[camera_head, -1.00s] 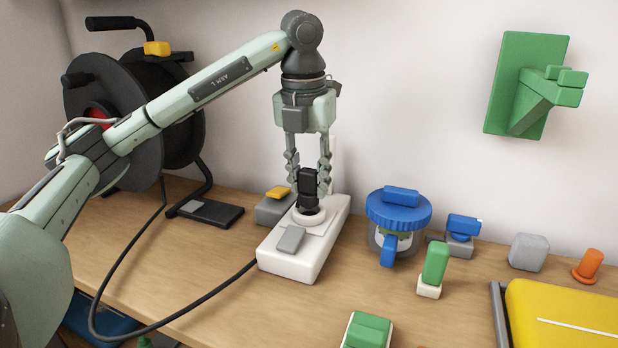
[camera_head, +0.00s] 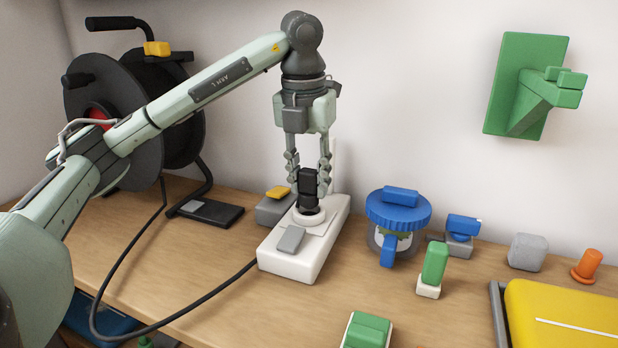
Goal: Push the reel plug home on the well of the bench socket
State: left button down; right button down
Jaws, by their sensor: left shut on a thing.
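The bench socket (camera_head: 287,264) is a long white block on the wooden bench, with a round white well (camera_head: 309,217) on top and a grey rocker in front of it. The black reel plug (camera_head: 308,188) stands upright at the well, its lower end in or on the ring; how deep it sits I cannot tell. My left gripper (camera_head: 308,178) points straight down from above, shut on the plug. The cable reel (camera_head: 137,110) stands at the back left, with a black cable running over the bench toward the socket. My right gripper is not in view.
A grey box with a yellow top (camera_head: 274,206) sits close behind left. A yellow case (camera_head: 565,315) lies at the right front.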

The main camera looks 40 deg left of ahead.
aim_at(308, 171)
pick_arm(q)
jog(key=shift+f+b, duration=1)
jog(key=shift+f, duration=0.45)
jog(key=c, duration=1.1)
grip_release()
jog(key=shift+o, duration=0.2)
jog(key=shift+s+d+r, duration=0.1)
jog(key=shift+s+r, duration=0.05)
jog(key=shift+r, duration=1.1)
jog(key=shift+s+a+r, duration=0.1)
jog(key=shift+s+r, duration=0.05)
jog(key=shift+r, duration=1.1)
jog(key=shift+s+d+r, duration=0.1)
jog(key=shift+s+r, duration=0.05)
jog(key=shift+r, duration=1.1)
